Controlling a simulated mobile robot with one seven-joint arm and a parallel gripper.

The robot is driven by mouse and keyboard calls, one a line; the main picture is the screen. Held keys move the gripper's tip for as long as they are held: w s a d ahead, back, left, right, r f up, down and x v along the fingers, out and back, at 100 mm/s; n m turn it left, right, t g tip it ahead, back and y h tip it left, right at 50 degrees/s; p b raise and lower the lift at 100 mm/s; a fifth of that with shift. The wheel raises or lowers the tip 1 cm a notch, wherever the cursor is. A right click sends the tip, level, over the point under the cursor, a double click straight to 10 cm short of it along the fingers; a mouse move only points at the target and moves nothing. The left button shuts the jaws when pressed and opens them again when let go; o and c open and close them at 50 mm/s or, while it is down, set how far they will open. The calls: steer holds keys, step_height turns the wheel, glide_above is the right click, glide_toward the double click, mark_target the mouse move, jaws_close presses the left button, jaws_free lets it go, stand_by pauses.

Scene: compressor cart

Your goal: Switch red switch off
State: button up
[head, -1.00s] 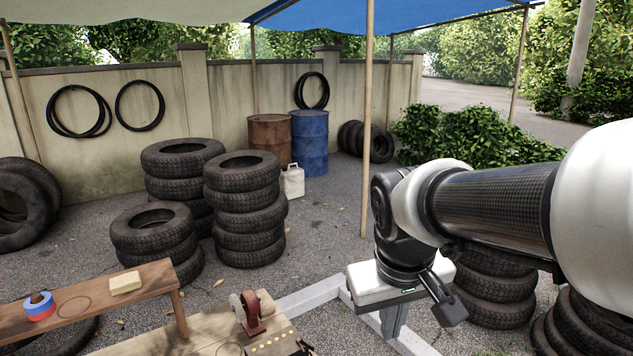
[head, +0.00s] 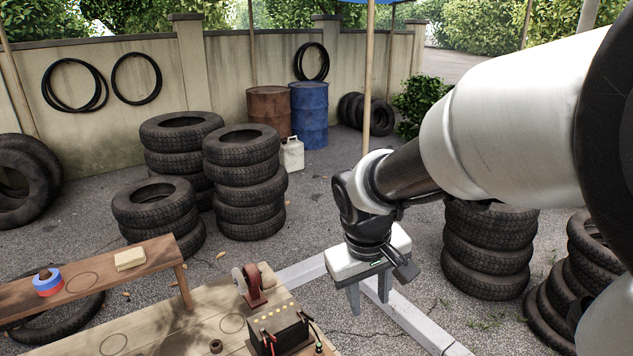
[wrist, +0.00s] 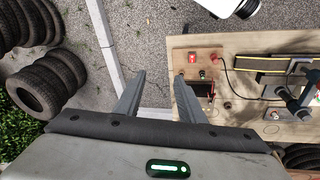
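In the wrist view a small bright red switch (wrist: 193,57) sits on a brown wooden board on the workbench (wrist: 240,45). Its rocker position is too small to tell. In the head view I cannot pick out the red switch. My gripper (wrist: 160,75) is open and empty, its two fingers apart, to the left of the switch in the wrist view. In the head view my gripper (head: 369,305) points down beside the bench's right end, over the ground, and touches nothing.
A green-topped knob (wrist: 202,74) and a red cable (wrist: 219,72) are close to the switch. A dark box (head: 280,334) and a red wheel-like part (head: 252,284) stand on the bench. Stacked tires (head: 490,250) stand at right; a pale kerb runs below my gripper.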

steer(key=w+a+f+n+g+y, duration=0.1)
steer(key=w+a+f, duration=0.2)
steer(key=a+f, duration=0.35)
steer(key=w+a+f+n+g, duration=0.1)
steer(key=w+a+f+n, duration=0.15)
steer(key=f, duration=0.65)
steer(key=shift+m, duration=0.35)
steer(key=f, duration=1.6)
steer(key=shift+s+f, duration=0.25)
steer(key=shift+f, duration=0.05)
steer(key=shift+c, duration=0.2)
